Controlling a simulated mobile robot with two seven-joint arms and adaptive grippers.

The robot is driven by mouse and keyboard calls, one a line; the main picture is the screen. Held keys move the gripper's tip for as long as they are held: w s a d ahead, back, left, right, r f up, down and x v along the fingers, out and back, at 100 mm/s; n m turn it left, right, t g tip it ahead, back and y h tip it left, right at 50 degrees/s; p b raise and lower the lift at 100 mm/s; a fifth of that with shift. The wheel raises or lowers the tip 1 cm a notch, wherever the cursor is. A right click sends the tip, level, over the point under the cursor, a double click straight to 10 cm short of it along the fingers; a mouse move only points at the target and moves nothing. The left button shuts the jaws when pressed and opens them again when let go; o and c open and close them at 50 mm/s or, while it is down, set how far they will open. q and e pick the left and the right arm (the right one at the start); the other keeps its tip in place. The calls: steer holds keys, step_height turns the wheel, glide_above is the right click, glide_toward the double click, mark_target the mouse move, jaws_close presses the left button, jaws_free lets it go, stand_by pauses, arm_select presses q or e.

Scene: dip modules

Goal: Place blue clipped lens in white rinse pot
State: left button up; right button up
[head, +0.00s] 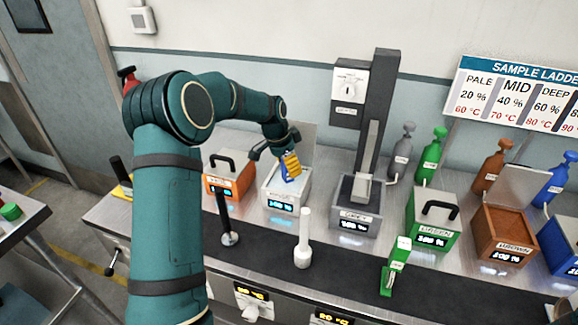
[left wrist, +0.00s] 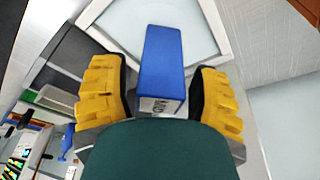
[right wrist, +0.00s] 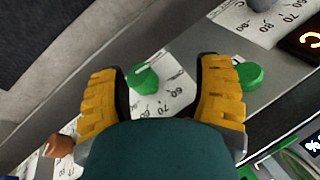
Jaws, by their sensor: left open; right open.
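The blue clipped lens (left wrist: 162,65) shows in the left wrist view as a blue block with a MID label at its near end. It lies between the yellow fingers of my left gripper (left wrist: 160,95), which are open with a narrow gap on each side. Its far end lies over the opening of the white rinse pot (left wrist: 212,22). In the head view my left gripper (head: 290,167) is low over the white pot (head: 272,203), with a bit of blue beside it; how deep the lens sits is hidden. My right gripper (right wrist: 165,95) is open and empty.
An orange pot (head: 228,185) stands left of the white pot, and a grey pot (head: 352,215) with a tall column stands right. A white handled tool (head: 303,240) stands in front.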

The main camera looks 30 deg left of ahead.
arm_select(q)
steer(key=p+v, duration=0.1)
steer(key=v, duration=1)
steer(key=shift+r, duration=0.1)
